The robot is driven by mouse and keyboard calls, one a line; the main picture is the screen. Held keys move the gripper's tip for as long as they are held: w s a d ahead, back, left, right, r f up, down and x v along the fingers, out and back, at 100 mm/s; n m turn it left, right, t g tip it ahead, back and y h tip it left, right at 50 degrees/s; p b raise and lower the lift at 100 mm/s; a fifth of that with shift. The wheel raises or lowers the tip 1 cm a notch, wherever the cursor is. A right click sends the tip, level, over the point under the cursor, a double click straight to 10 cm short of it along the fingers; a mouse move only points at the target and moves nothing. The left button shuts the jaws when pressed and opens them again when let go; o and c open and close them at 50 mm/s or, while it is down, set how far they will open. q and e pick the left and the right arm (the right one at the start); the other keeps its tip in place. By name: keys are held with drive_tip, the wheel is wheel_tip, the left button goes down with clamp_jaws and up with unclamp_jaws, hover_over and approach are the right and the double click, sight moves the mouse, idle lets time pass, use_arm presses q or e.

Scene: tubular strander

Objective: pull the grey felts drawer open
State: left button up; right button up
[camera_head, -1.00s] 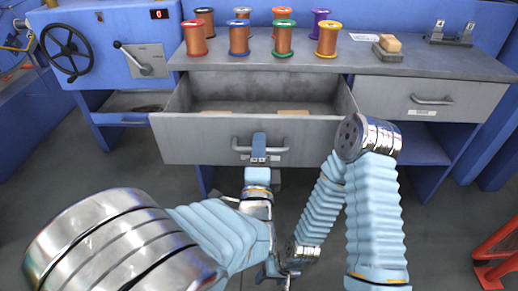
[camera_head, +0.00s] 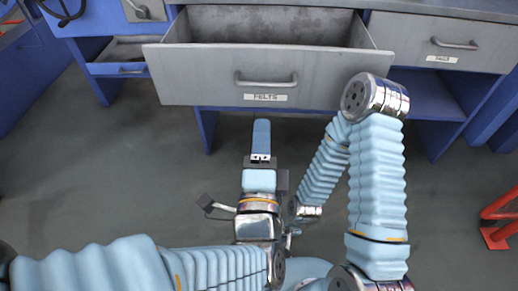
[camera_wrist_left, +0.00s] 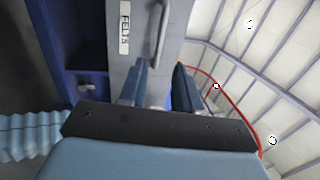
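The grey felts drawer (camera_head: 262,68) stands pulled out from the bench, its inside showing above the front panel. Its bar handle (camera_head: 266,84) and FELTS label (camera_head: 266,97) face me. My left gripper (camera_head: 261,125) is just below and in front of the handle, apart from it. In the left wrist view its two blue fingers (camera_wrist_left: 160,88) are spread with nothing between them. The handle (camera_wrist_left: 161,30) and the label (camera_wrist_left: 125,28) lie beyond the fingertips there. My right arm reaches in at the right, but its gripper does not show.
A second grey drawer (camera_head: 440,40) to the right is shut. A small blue tray-like drawer (camera_head: 118,69) is at the left under the machine. A red stand (camera_head: 500,218) is on the floor at the far right. The floor before the bench is clear.

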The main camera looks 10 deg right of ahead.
use_arm(q)
drive_tip(key=shift+s+a+f+b, duration=0.15)
drive_tip(key=shift+s+b, duration=0.15)
drive_tip(key=shift+b, duration=0.15)
use_arm(e)
drive_tip(key=shift+f, duration=0.85)
